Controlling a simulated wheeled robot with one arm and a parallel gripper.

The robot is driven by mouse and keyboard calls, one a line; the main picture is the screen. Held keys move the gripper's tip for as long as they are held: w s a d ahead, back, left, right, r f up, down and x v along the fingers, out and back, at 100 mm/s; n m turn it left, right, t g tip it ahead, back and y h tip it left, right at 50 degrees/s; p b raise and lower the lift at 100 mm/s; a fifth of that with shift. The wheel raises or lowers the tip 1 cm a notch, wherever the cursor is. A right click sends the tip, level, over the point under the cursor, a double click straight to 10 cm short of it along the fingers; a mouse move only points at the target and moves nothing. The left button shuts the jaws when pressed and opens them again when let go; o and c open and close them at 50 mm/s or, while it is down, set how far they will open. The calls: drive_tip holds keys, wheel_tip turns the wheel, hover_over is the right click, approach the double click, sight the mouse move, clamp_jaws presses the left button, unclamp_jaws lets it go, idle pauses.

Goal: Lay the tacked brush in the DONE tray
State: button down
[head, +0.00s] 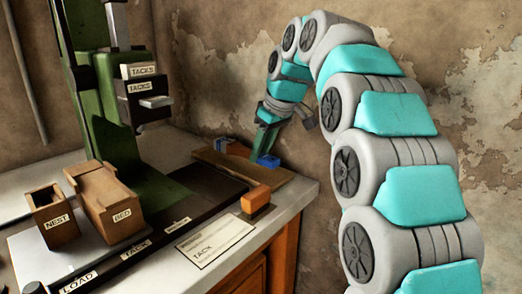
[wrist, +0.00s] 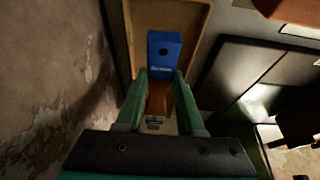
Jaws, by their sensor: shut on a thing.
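The DONE tray is the shallow wooden tray (head: 285,181) at the back right of the bench, and its rim and floor also show in the wrist view (wrist: 196,45). My gripper (head: 263,143) reaches down over the tray. In the wrist view its green fingers (wrist: 161,85) are shut on a brown piece (wrist: 160,97), which I take as the brush. A blue block (wrist: 165,47) with a small pale label shows just past the fingertips. I cannot tell whether it is joined to the brown piece, or whether the brush touches the tray floor.
The green press (head: 120,150) with TACKS boxes (head: 140,87) stands left of the tray. Wooden NEST (head: 55,216) and BED (head: 108,205) blocks are at the front left. An orange block (head: 256,200) and a TACK card (head: 214,240) lie nearer. A worn wall is close behind.

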drive_tip(key=shift+f, duration=0.2)
drive_tip(key=shift+f+b, duration=0.85)
drive_tip(key=shift+f, duration=0.35)
drive_tip(key=shift+c, duration=2.2)
unclamp_jaws()
drive_tip(key=shift+p+v, duration=0.35)
drive_tip(key=shift+v, duration=3.6)
